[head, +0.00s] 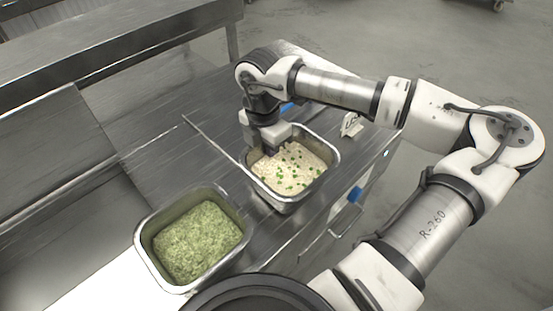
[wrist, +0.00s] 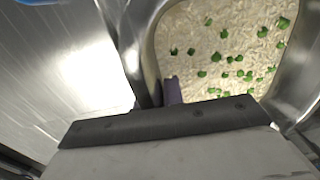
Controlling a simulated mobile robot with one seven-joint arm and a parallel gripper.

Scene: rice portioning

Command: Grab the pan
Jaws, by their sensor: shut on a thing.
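A steel pan of pale rice with green bits (head: 328,144) stands on the metal counter in the head view. Its rim and wall also show in the wrist view (wrist: 143,30). My gripper (head: 268,147) is at the pan's back-left rim, pointing down. In the wrist view my gripper (wrist: 160,95) has one finger inside the pan against the rice and one outside, shut on the pan's wall. The fingertips are partly hidden by the gripper body and the rim.
A second steel pan with green food (head: 143,246) stands at the front left of the counter. A small white item (head: 351,125) is right of the rice pan. The steel counter (head: 165,150) is clear at the back left.

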